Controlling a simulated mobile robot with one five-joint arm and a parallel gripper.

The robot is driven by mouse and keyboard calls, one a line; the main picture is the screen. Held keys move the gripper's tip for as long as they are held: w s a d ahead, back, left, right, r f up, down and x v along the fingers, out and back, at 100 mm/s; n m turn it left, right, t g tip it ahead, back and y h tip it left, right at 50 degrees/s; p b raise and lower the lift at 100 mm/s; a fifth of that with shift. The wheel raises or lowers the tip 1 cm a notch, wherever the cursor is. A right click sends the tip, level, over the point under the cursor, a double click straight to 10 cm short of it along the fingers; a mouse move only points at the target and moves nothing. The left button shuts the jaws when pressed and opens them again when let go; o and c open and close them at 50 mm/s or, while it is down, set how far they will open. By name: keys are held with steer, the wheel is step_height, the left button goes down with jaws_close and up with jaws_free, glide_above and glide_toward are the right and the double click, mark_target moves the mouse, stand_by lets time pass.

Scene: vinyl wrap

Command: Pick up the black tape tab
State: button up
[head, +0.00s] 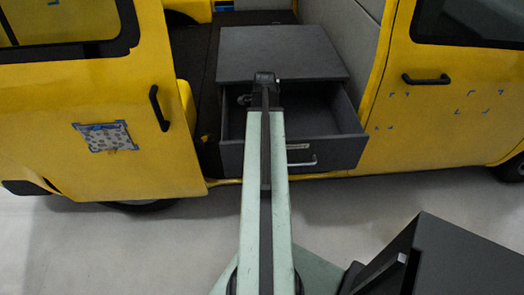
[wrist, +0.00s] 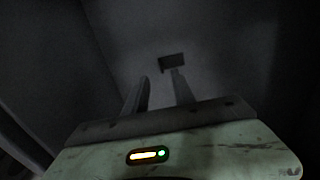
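A small dark rectangular piece, which looks like the black tape tab (wrist: 173,60), lies on the grey drawer floor (wrist: 215,70) in the wrist view. It is just beyond the tip of the right finger; I cannot tell whether they touch. My gripper (wrist: 160,76) points down into the drawer with its two fingers apart and nothing visible between them. In the head view my arm reaches to the open drawer (head: 338,112) of the dark cabinet (head: 280,52). The arm hides part of the drawer, and I cannot make out the tab there.
Dark drawer walls rise around my gripper in the wrist view. The cabinet sits in the side opening of a yellow van (head: 405,130). A patterned sheet (head: 106,136) is taped to the left door. A dark box (head: 440,262) stands at the lower right. Grey floor (head: 130,250) is clear at left.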

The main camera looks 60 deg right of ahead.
steer(key=shift+f, duration=0.1)
steer(key=f+b, duration=0.5)
steer(key=shift+w+f, duration=0.25)
steer(key=shift+r, duration=0.2)
jaws_close()
